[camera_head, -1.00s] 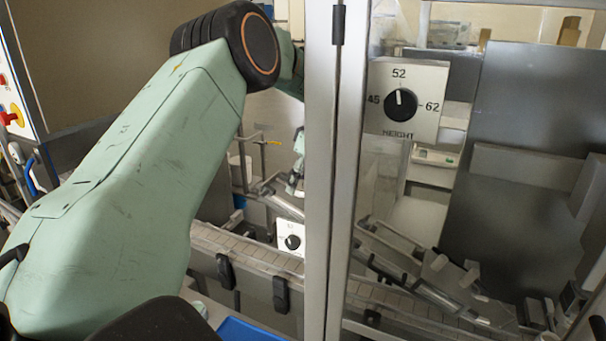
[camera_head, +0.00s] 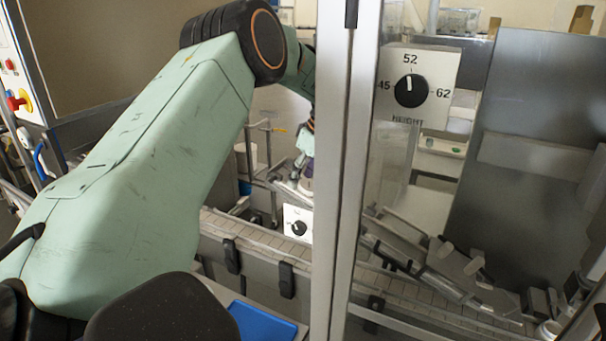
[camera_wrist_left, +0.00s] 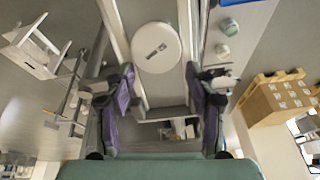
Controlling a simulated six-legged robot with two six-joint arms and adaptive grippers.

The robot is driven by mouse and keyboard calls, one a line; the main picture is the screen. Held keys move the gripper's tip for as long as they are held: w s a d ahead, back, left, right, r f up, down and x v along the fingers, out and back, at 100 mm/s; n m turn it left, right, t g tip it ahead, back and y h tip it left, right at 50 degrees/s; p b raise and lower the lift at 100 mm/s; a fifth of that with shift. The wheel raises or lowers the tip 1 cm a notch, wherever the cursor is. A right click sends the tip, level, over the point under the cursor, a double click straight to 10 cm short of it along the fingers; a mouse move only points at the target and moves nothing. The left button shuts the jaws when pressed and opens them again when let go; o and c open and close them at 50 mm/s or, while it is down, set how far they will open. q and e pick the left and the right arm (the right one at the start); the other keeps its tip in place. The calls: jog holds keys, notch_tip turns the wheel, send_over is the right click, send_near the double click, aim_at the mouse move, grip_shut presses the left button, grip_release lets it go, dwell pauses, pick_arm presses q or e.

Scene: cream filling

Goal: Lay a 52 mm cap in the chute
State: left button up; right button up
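In the left wrist view a round white cap (camera_wrist_left: 156,47) with a small dark print lies flat between the rails of the chute (camera_wrist_left: 116,28). The print is too small to read, so I cannot tell its size. My left gripper (camera_wrist_left: 160,78) is open, its purple-padded fingers wide apart on both sides of the channel, just short of the cap. The fingers do not touch it. In the head view the left gripper (camera_head: 305,142) is small and partly hidden by the metal post, above the chute (camera_head: 291,191). My right gripper is not in view.
A metal door post (camera_head: 342,180) stands right beside my left arm. The height dial (camera_head: 410,91) points at 52. A second dial (camera_head: 298,224) sits by the conveyor (camera_head: 250,234). A blue tray (camera_head: 262,323) lies below. A cardboard box (camera_wrist_left: 282,105) stands at right.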

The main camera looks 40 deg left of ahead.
pick_arm(q)
jog(key=shift+o, duration=1.3)
jog(key=shift+w+f, duration=0.1)
jog(key=shift+w, duration=0.1)
notch_tip(320, 180, up, 10)
dwell(0.5)
